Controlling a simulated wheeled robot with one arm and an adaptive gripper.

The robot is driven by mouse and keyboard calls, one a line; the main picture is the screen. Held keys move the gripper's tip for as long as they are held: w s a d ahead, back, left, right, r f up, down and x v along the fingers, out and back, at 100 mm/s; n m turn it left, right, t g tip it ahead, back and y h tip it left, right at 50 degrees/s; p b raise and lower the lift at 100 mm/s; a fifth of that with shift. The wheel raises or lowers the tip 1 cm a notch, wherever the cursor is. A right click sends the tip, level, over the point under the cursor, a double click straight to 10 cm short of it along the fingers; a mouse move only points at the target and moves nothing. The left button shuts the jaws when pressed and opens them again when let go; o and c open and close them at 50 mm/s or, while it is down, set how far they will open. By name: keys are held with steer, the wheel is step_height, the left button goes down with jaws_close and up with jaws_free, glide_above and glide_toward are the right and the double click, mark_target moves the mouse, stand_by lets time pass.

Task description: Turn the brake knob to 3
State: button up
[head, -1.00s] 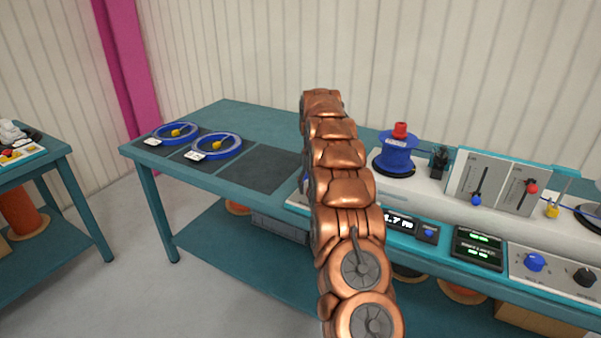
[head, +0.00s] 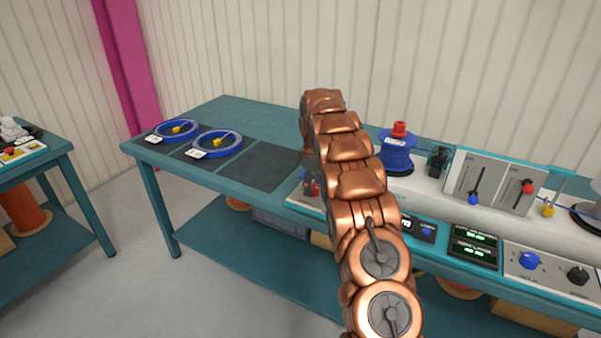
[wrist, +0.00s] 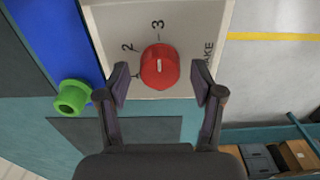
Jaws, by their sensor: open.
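The brake knob (wrist: 159,67) is red and round, on a pale panel (wrist: 105,22) in the wrist view. The digits 2 and 3 are printed on its left and top sides, and part of the word BRAKE on its right. A short pale mark on the knob runs upright, in line with the 3; which end is the pointer I cannot tell. My gripper (wrist: 160,84) is open, one finger on each side of the knob, with gaps visible. In the head view a red knob (head: 314,188) shows beside my arm, which hides most of the gripper.
A green cylindrical piece (wrist: 73,96) sits left of the panel, near my left finger. In the head view, a blue spool (head: 396,155), sliders (head: 473,199) and a blue knob (head: 529,260) stand to the right. Two blue cable rings (head: 216,144) lie on the left of the bench.

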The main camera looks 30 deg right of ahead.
steer(key=n+p, duration=0.1)
steer(key=n, duration=0.2)
steer(key=shift+d+r+n+p, duration=0.1)
steer(key=shift+r+n+p, duration=0.05)
steer(key=shift+n+p, duration=0.75)
steer(key=shift+n, duration=0.7)
steer(key=shift+r+b, duration=0.8)
steer(key=shift+r, duration=2.7)
steer(key=shift+s+a+r+m, duration=0.15)
steer(key=shift+a+r, duration=0.1)
steer(key=shift+r, duration=0.15)
steer(key=shift+s+a+r+m, duration=0.1)
steer(key=shift+a+r+m, duration=0.1)
steer(key=shift+r, duration=0.15)
steer(key=s+a+r+m+p, duration=0.1)
steer(key=s+a+r+m, duration=0.2)
steer(key=s+a+r, duration=0.2)
steer(key=s+a+r+m+g+p, duration=0.1)
steer(key=s+a+r+m, duration=0.3)
steer(key=s+a, duration=0.5)
steer(key=shift+s+a+r+h, duration=0.3)
steer(key=shift+s+r, duration=0.5)
steer(key=shift+s, duration=1.05)
